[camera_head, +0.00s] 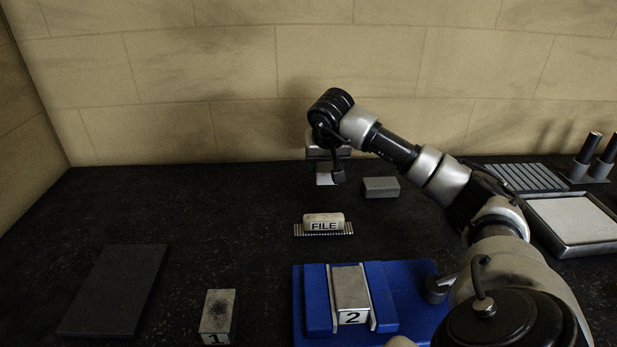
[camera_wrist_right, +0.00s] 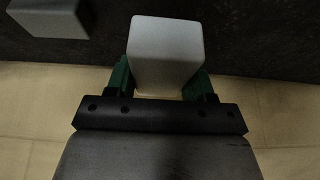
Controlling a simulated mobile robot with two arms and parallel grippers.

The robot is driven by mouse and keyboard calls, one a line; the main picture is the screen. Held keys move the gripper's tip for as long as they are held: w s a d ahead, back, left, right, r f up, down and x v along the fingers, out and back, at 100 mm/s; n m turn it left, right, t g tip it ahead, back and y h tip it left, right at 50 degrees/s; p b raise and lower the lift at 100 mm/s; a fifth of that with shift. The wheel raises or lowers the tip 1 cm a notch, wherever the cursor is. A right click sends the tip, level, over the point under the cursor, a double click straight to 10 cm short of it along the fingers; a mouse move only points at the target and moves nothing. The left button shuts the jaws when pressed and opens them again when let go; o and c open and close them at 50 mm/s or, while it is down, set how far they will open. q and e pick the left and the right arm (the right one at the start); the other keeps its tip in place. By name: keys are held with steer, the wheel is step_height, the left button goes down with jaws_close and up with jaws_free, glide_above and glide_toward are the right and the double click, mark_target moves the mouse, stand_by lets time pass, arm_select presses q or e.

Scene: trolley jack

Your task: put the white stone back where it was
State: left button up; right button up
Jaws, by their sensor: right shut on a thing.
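The white stone (camera_head: 325,178) is a small pale block near the back of the bench, left of a grey block. In the right wrist view the white stone (camera_wrist_right: 165,50) sits between the green-padded fingers. My right gripper (camera_head: 327,170) is shut on it from above, partly hiding it in the head view. I cannot tell whether the stone touches the bench top. My left gripper is not in view.
The grey block (camera_head: 381,187) lies close by on the right. A block marked FILE (camera_head: 323,219), stone 1 (camera_head: 218,312), stone 2 (camera_head: 351,288) in a blue holder (camera_head: 316,290) and a dark slab (camera_head: 113,288) stand nearer. A tray (camera_head: 560,245) is at right. The back left is clear.

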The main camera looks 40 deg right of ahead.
steer(key=p, duration=0.1)
glide_above(306, 186)
steer(key=s+a, duration=0.1)
step_height(306, 186, down, 4)
steer(key=shift+r, duration=0.1)
step_height(306, 186, down, 3)
steer(key=shift+f+p, duration=0.15)
steer(key=shift+p, duration=0.4)
steer(key=shift+f, duration=0.45)
steer(key=o, duration=0.9)
steer(key=shift+f, duration=0.15)
